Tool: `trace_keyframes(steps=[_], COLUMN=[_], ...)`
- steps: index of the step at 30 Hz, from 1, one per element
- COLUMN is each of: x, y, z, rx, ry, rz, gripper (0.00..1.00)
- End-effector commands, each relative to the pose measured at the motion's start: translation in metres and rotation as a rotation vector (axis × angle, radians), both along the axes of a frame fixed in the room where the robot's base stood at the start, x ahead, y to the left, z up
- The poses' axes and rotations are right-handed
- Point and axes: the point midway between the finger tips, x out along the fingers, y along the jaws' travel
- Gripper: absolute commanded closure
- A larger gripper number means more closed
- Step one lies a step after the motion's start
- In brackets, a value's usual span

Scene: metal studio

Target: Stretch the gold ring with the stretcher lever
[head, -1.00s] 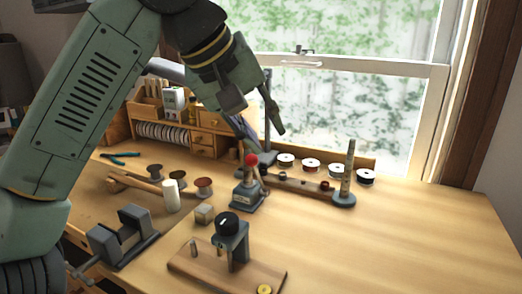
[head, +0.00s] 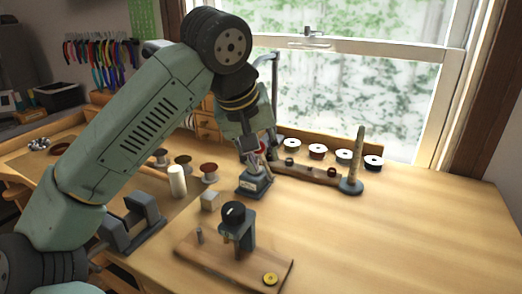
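The stretcher (head: 254,183) is a small device on a dark grey-blue base with a pale label, standing upright mid-table. Its red lever knob (head: 262,150) is mostly covered by my gripper. My gripper (head: 256,155) points down at the top of the stretcher, with its fingers around or right beside the knob. I cannot tell whether the fingers touch it or how far apart they are. I cannot make out the gold ring for certain; the top of the stretcher is partly hidden.
A small pale block (head: 210,201), white cylinder (head: 177,181) and spools are at left. A tapered post (head: 357,160) stands behind right. The right tabletop is clear.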

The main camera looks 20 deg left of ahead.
Motion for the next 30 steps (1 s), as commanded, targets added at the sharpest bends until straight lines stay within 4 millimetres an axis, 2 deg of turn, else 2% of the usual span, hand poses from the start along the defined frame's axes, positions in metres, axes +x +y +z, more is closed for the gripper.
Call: trace_keyframes(steps=[9,21,30], x=[0.0011,0.0010,0.0009], y=[-0.0005,-0.0004,-0.0004], z=[-0.0023,-0.0019,-0.0012], rx=[0.000,0.000,0.000], ry=[0.000,-0.001,-0.002], rz=[0.000,0.000,0.000], gripper=[0.73,1.00,1.00])
